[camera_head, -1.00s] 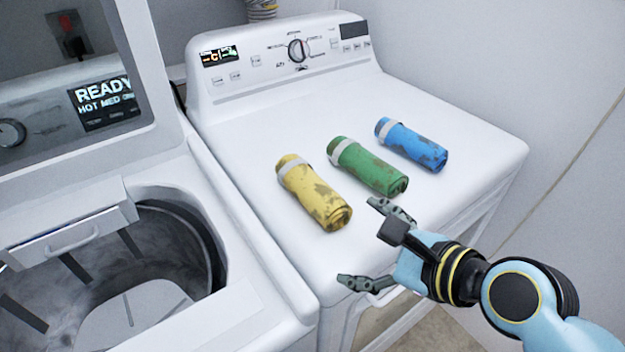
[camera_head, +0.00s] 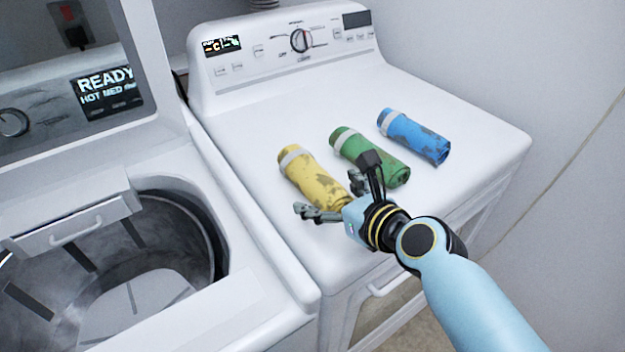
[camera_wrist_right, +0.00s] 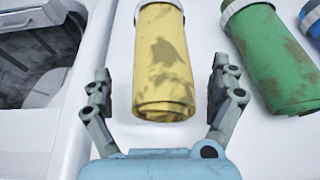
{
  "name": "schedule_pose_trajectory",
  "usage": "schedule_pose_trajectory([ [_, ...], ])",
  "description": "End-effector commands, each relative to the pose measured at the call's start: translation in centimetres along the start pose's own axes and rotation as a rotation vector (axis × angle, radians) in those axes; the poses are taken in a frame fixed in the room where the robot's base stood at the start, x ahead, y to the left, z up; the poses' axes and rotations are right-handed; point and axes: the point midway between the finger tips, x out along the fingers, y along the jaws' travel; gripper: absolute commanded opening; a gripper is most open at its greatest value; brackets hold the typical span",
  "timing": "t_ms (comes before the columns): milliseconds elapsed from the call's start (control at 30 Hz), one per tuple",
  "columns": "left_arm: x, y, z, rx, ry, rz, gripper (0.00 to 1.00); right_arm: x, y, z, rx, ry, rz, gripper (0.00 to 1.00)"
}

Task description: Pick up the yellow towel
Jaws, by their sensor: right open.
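The yellow towel (camera_head: 312,178) is a rolled, stained bundle with a white band, lying on top of the white dryer, leftmost of three rolled towels. My right gripper (camera_head: 335,196) is open at the near end of the yellow towel. In the right wrist view the yellow towel (camera_wrist_right: 164,65) lies ahead, with its near end between the open fingers (camera_wrist_right: 166,100); gaps show on both sides. In the head view the gripper hides part of the towel's near end. My left gripper is not in view.
A green towel (camera_head: 368,155) lies close to the right, partly behind my right gripper, with a blue towel (camera_head: 413,136) beyond it. The open washer drum (camera_head: 150,240) is at left. The dryer's control panel (camera_head: 290,45) rises at the back.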

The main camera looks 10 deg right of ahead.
Motion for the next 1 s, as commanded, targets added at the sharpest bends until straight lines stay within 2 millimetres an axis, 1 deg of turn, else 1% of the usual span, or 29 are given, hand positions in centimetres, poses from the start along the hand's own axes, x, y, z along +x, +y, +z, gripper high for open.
schedule_pose_trajectory([
  [33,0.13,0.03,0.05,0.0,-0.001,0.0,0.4,0.7,-0.01,0.0,0.0,-0.001,0.0,0.93],
  [100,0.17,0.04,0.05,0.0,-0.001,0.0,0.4,1.2,-0.02,0.0,-0.001,-0.001,-0.001,0.93],
  [333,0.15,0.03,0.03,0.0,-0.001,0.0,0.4,1.35,-0.02,-0.01,-0.002,0.0,-0.001,0.93],
  [367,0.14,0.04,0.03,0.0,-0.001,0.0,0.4,1.35,-0.02,-0.01,-0.002,0.0,-0.001,0.9],
  [800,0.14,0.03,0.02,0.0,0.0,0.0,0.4,1.32,-0.02,-0.01,-0.002,0.0,-0.001,0.33],
  [833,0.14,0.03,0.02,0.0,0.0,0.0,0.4,1.32,-0.02,-0.01,-0.002,0.0,-0.001,0.31],
  [1000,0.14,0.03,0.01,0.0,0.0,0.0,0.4,1.33,-0.04,0.05,-0.002,-0.001,-0.001,0.31],
])
